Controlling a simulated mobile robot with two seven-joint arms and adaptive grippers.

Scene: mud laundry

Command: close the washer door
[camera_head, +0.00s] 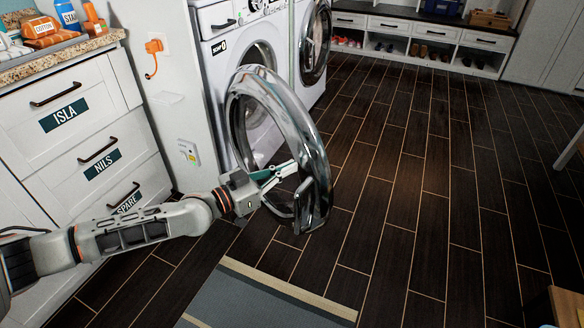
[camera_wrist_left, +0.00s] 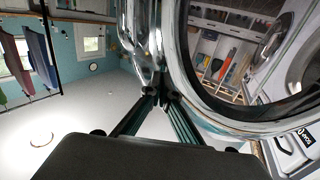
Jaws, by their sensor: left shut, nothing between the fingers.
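The washer (camera_head: 217,75) is a white front-loader at the top middle of the head view. Its round door (camera_head: 305,125), a glass disc in a shiny chrome ring, stands wide open, swung out towards me. My left gripper (camera_head: 285,170) is shut and empty at the near side of the door, by the lower part of its ring. In the left wrist view the closed fingertips (camera_wrist_left: 160,93) are right at the chrome ring (camera_wrist_left: 182,75); I cannot tell whether they touch it. The door hides part of the drum opening. My right gripper is not in view.
White drawers (camera_head: 80,130) with a cluttered countertop stand left of the washer. A second machine (camera_head: 313,45) stands beyond it. A grey rug (camera_head: 260,300) lies in front. The dark floor to the right is mostly clear, with a wooden piece (camera_head: 566,306) at the lower right.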

